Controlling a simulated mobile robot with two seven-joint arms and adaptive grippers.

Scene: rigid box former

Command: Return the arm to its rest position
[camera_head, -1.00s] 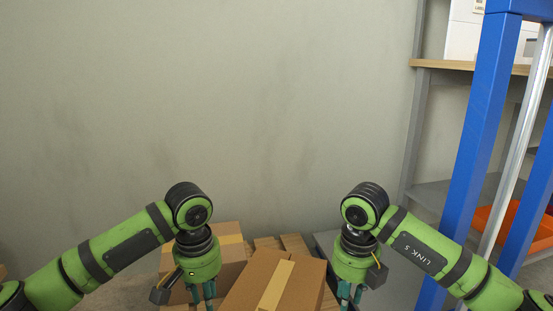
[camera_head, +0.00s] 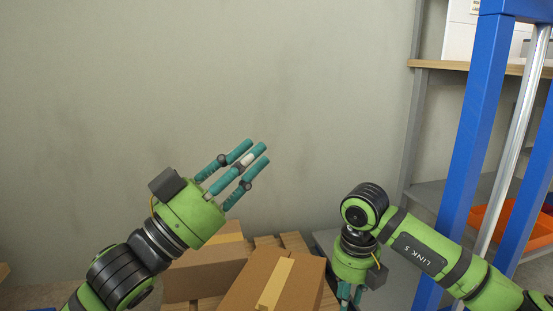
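My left gripper (camera_head: 232,169) is raised and points up and to the right in front of the wall. Its teal fingers are spread apart with nothing between them. My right gripper (camera_head: 349,294) points down just right of the front cardboard box (camera_head: 305,286). Its fingertips are cut off by the bottom edge of the view, so its opening cannot be judged. The front box is taped shut on top and sits tilted in the view. A second taped box (camera_head: 192,278) stands behind it to the left, below my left gripper.
Wooden slats (camera_head: 294,242) show behind the boxes. A blue post (camera_head: 472,150) rises at the right, with grey shelving (camera_head: 426,196) and an orange bin (camera_head: 533,228) behind it. The grey wall (camera_head: 250,70) fills the back.

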